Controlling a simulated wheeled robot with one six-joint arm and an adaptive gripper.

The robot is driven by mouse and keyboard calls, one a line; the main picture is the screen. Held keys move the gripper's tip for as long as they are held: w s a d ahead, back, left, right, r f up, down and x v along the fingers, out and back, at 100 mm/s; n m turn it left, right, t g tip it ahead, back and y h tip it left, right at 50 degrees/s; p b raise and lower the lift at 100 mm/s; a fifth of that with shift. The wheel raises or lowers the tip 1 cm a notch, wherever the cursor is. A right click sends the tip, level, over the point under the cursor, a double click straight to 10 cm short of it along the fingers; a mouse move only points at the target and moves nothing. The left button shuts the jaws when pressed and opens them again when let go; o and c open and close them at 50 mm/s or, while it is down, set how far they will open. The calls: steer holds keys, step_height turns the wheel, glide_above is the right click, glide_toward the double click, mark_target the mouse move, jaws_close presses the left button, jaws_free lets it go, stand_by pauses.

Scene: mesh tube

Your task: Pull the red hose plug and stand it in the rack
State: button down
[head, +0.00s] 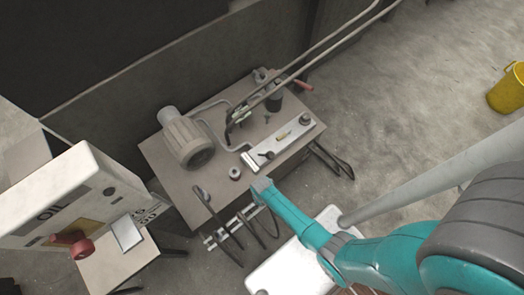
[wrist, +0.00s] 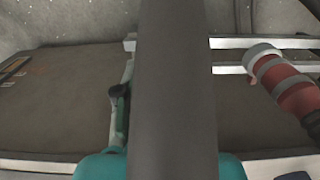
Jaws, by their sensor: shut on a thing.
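A red plug-like cylinder with pale grey bands (wrist: 285,82) shows tilted at the right of the wrist view, beside two pale rails (wrist: 265,43). I cannot tell whether it is the hose plug. In the head view, the pale rack (head: 212,240) is by the table's front edge, with dark hoses in front of it. My teal arm reaches in from the lower right, and its end (head: 262,187) is over that edge. The fingertips and whatever is between them are hidden. A thick dark grey column (wrist: 177,90) blocks the middle of the wrist view.
An OIL box (head: 85,205) with a red valve stands at left. A yellow bucket (head: 508,90) stands on open floor.

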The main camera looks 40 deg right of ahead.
steer(key=shift+f, duration=0.65)
stand_by(0.6)
steer(key=c, duration=0.6)
jaws_free()
steer(key=shift+r, duration=0.1)
step_height(320, 180, up, 12)
steer(key=shift+f, duration=0.1)
